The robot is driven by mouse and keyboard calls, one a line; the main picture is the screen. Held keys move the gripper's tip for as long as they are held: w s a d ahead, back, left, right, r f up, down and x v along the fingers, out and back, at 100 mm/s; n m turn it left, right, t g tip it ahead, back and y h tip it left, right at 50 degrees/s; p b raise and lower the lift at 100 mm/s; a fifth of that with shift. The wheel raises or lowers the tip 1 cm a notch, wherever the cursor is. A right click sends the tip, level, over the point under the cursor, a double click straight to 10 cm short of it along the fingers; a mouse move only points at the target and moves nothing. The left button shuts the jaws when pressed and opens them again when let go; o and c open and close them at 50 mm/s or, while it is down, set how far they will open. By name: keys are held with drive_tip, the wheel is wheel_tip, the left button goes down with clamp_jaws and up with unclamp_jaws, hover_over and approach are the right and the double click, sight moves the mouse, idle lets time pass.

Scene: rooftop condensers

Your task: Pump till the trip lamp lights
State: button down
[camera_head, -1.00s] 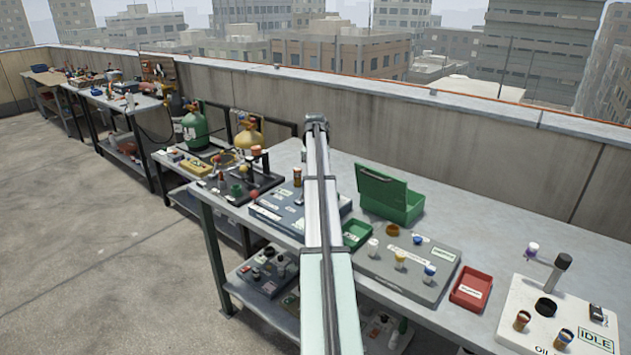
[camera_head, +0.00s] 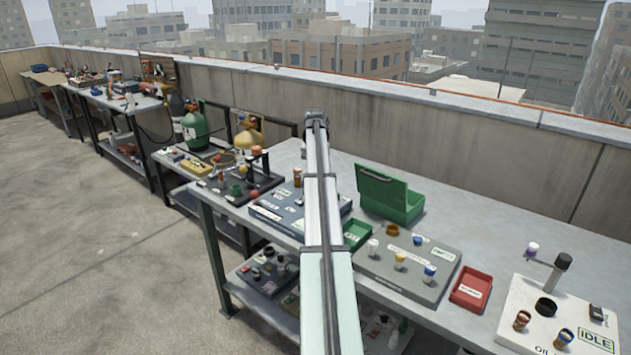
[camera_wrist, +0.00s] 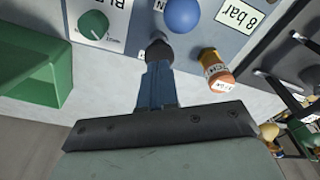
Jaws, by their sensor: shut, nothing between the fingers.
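In the wrist view, my gripper (camera_wrist: 158,52) is shut, its blue fingers together with a dark tip. The tip is over the near edge of a blue-grey panel (camera_wrist: 225,40), just below a blue ball knob (camera_wrist: 183,14); I cannot tell whether it touches anything. A green dial (camera_wrist: 93,24) is on a pale plate to the left, and an "8 bar" label (camera_wrist: 257,10) is to the right. The panel also shows in the head view (camera_head: 275,210), partly behind my arm, which hides my gripper there. I cannot pick out a trip lamp.
An orange-capped bottle (camera_wrist: 215,68) stands close right of the fingers. A green bin (camera_wrist: 35,60) is at the left. In the head view, a grey panel with knobs (camera_head: 415,275), a red tray (camera_head: 471,290) and a white "IDLE" unit (camera_head: 530,300) are farther right.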

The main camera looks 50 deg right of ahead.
drive_tip(key=shift+f, duration=1.65)
drive_tip(key=shift+r, duration=1.7)
